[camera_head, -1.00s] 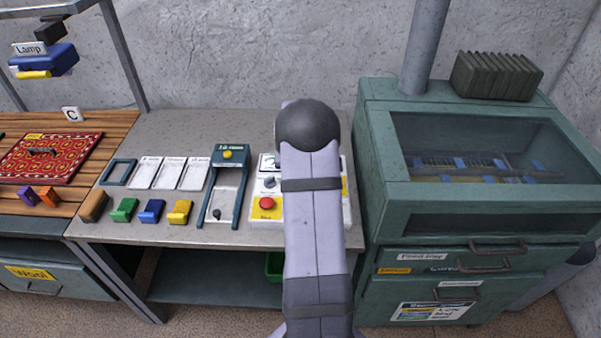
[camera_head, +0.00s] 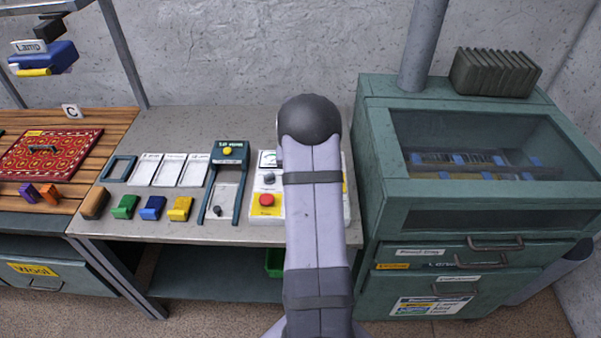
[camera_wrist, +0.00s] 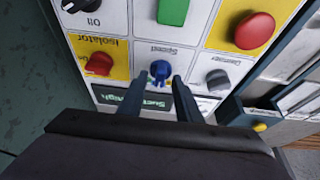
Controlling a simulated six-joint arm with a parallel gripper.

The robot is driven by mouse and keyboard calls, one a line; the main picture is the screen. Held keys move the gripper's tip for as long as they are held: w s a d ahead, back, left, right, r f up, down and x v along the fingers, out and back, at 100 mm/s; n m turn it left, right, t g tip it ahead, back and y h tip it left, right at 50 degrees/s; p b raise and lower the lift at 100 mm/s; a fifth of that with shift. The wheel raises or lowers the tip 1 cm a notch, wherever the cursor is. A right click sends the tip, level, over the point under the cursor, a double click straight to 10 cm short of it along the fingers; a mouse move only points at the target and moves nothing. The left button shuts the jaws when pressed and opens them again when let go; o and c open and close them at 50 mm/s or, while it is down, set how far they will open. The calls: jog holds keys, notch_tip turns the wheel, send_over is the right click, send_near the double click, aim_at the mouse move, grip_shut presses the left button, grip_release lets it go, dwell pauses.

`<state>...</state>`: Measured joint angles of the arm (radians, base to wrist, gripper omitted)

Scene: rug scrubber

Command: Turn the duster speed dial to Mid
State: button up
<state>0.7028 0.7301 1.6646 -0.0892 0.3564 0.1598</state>
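The blue speed dial (camera_wrist: 160,70) shows in the wrist view on a white control panel (camera_wrist: 208,67), under a label reading "Speed" upside down. My gripper (camera_wrist: 159,82) has its two dark fingers apart, one on each side of the dial. Narrow gaps seem to show between the fingers and the knob; contact is not clear. I cannot read the dial's setting. In the head view my arm hides the dial and my gripper; the panel's left edge (camera_head: 253,213) shows beside the arm.
Around the dial are a grey damper knob (camera_wrist: 217,78), a red isolator knob (camera_wrist: 99,64), a green button (camera_wrist: 173,12), a red button (camera_wrist: 254,30) and a black knob (camera_wrist: 80,5). A green cabinet (camera_head: 480,222) stands right of the bench (camera_head: 180,120).

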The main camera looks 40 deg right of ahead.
jog(key=b+v, duration=0.2)
jog(key=v, duration=0.5)
jog(key=shift+r+b, duration=0.15)
jog(key=shift+b, duration=0.2)
dwell(0.4)
